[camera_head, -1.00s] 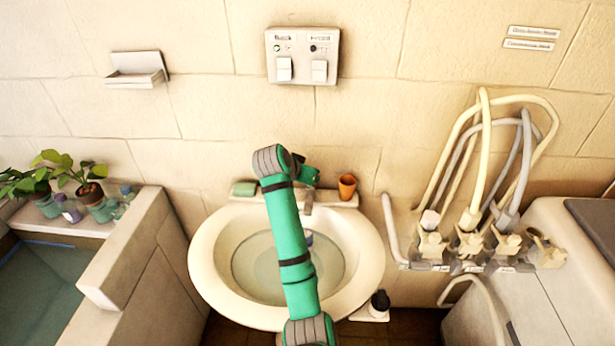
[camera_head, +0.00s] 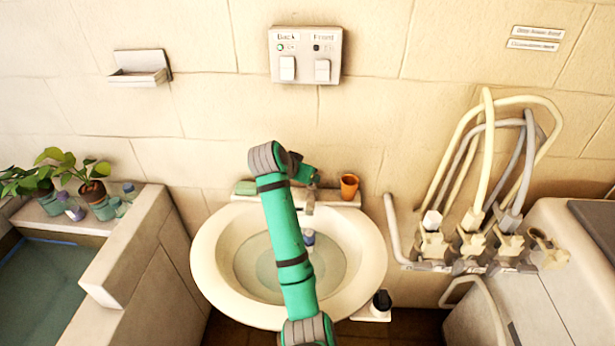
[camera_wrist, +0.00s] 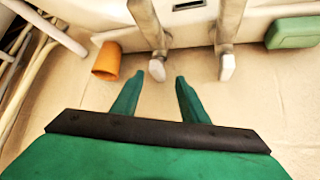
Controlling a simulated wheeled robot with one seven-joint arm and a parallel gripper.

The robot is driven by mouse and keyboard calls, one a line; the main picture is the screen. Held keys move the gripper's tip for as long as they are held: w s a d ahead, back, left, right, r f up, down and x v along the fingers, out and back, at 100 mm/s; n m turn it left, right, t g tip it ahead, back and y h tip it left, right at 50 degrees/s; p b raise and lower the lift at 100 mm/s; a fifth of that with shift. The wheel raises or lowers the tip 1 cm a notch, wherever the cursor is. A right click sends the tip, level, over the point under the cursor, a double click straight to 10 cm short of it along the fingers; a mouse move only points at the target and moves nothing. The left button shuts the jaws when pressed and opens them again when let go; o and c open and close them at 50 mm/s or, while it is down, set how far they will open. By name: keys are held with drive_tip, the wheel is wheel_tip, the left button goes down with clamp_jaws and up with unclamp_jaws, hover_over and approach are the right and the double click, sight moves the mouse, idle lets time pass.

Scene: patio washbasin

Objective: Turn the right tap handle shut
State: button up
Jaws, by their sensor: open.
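The white washbasin (camera_head: 205,262) stands against the wall, with water in its bowl. Two metal tap parts with pale ends show side by side in the wrist view. The one nearer the orange cup, on the left there, is the right tap (camera_wrist: 148,22); the other tap (camera_wrist: 230,22) is to its right. My gripper (camera_wrist: 153,80) is open and empty, its fingertips just short of the right tap's pale end (camera_wrist: 157,70), which sits between them in the picture. I cannot tell whether they touch. In the head view my gripper (camera_head: 307,177) is above the basin's back ledge, and my arm hides part of the taps.
An orange cup (camera_head: 349,187) stands close on the right of the ledge, a green soap block (camera_head: 246,187) on the left. A switch box (camera_head: 305,55) is on the wall above. Hoses (camera_head: 488,150) hang at the right; potted plants (camera_head: 93,192) stand left.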

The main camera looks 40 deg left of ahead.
drive_tip(key=v, duration=0.8)
drive_tip(key=shift+s, duration=0.1)
idle(0.3)
